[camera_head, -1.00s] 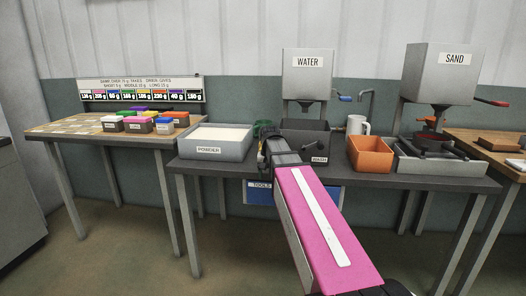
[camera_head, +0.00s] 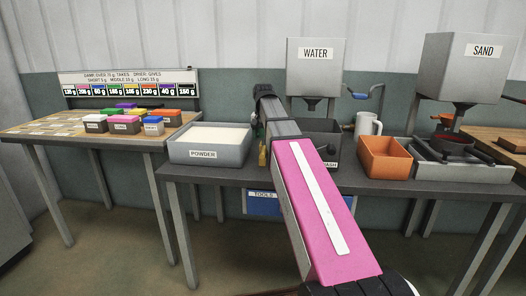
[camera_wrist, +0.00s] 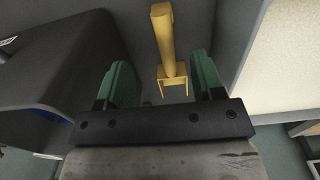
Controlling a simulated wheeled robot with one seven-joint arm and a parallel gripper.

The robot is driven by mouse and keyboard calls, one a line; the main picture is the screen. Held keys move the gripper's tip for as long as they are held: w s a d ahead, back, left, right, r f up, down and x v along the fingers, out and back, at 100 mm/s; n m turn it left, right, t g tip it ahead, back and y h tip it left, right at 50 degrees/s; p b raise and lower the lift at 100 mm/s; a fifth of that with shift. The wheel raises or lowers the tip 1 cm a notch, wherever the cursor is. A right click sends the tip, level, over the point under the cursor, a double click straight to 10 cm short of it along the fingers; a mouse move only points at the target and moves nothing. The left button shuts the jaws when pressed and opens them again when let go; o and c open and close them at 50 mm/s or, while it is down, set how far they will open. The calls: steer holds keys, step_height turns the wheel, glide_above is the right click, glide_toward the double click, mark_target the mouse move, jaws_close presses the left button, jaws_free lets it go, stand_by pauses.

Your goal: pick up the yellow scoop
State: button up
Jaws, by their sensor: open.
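The yellow scoop (camera_wrist: 167,40) shows in the wrist view at top centre, its long shaft running up the picture and a forked end toward me. In the head view, a small yellow part (camera_head: 262,155) shows between the powder tray and the wash bin, mostly hidden by my arm. My gripper (camera_wrist: 164,80) has two green fingers, spread apart and empty. The scoop's forked end appears between them in the wrist view; I cannot tell how far below it is. In the head view my gripper (camera_head: 257,132) is partly hidden behind my wrist.
The powder tray (camera_head: 207,152) stands close on one side, the dark wash bin (camera_head: 322,133) on the other. An orange bin (camera_head: 385,158), a white mug (camera_head: 367,125) and the water dispenser (camera_head: 316,65) are farther right. Small lidded boxes stand on the left table (camera_head: 60,137).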

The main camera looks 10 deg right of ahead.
mark_target(262, 152)
steer(key=shift+a+f, duration=0.2)
steer(key=shift+f, duration=5.1)
steer(key=shift+w, duration=0.1)
steer(key=c, duration=1)
